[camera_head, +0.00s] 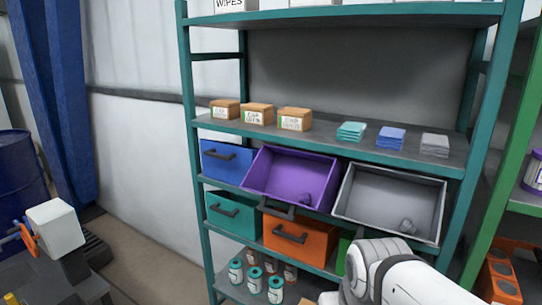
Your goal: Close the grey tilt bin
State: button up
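The grey tilt bin (385,190) is on the right of the middle row of the teal shelf rack. The arm covers part of the row beneath. I cannot see the bin's front handle. My gripper's fingers are not visible. I cannot tell whether the arm touches the bin.
A purple bin (290,176) beside it is also tipped open. Blue (222,165), teal (233,218) and orange (298,248) bins look shut. Small boxes and folded cloths sit on the shelf above (330,135). Teal-lidded jars (254,280) stand below. A green rack post (500,160) is at right.

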aim_at(379, 198)
jog(key=z, duration=0.05)
jog(key=k, duration=1.25)
jog(key=z, duration=0.65)
jog(key=i, duration=1.4)
jog(key=u, duration=0.55)
